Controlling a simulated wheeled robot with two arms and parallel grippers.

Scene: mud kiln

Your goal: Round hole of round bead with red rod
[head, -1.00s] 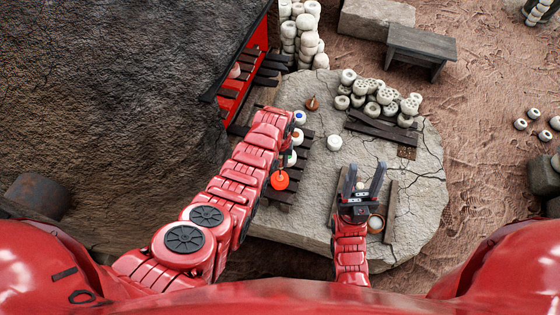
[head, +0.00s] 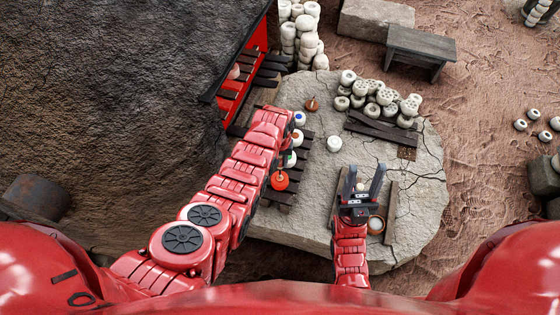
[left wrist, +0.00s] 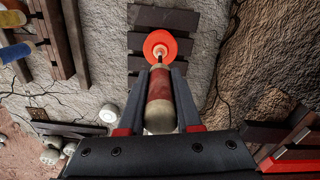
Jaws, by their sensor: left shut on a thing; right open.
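My left gripper (left wrist: 160,76) is shut on the red rod (left wrist: 160,88), a red-wrapped handle with a cream rounded end and a thin dark tip. The tip points at the middle of the orange-red round bead (left wrist: 167,41); I cannot tell how deep it sits in the hole. In the head view the bead (head: 280,181) lies on dark slats, and my left arm hides the gripper and most of the rod. My right gripper (head: 363,183) is open and empty above the stone slab, near its front.
Dark slats (head: 285,195) hold more beads, including a blue-marked one (head: 299,118) and a green-marked one (head: 290,158). A white bead (head: 334,143) stands on the stone slab (head: 410,215). White beads (head: 375,100) are piled behind. Blue-handled (left wrist: 15,52) and orange-handled rods lie at the left wrist view's upper left.

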